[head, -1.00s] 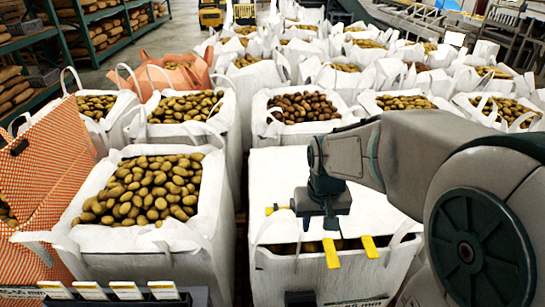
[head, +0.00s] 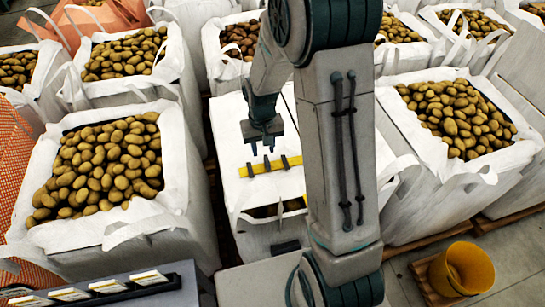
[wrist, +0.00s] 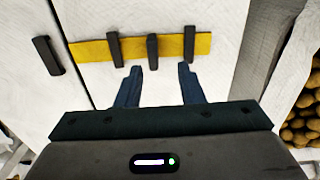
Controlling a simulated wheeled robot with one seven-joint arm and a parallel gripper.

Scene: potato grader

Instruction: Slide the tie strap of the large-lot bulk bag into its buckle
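The large-lot bulk bag (head: 240,130) is white and stands in the middle of the head view, its white cover over most of the top. A yellow tie strap (head: 270,166) lies across the cover; it also shows in the wrist view (wrist: 133,47). Several black bars cross it there, and a separate black bar (wrist: 47,55) lies beyond its left end, across a seam. I cannot tell which of these is the buckle. My gripper (head: 262,151) is above the cover beside the strap. Its dark blue fingers (wrist: 160,70) are apart and empty, just short of the strap.
Potato-filled white bags stand to the left (head: 105,165) and right (head: 458,115), with more behind. A sample rack (head: 110,290) with cards is at the lower left. My arm hides part of the bag.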

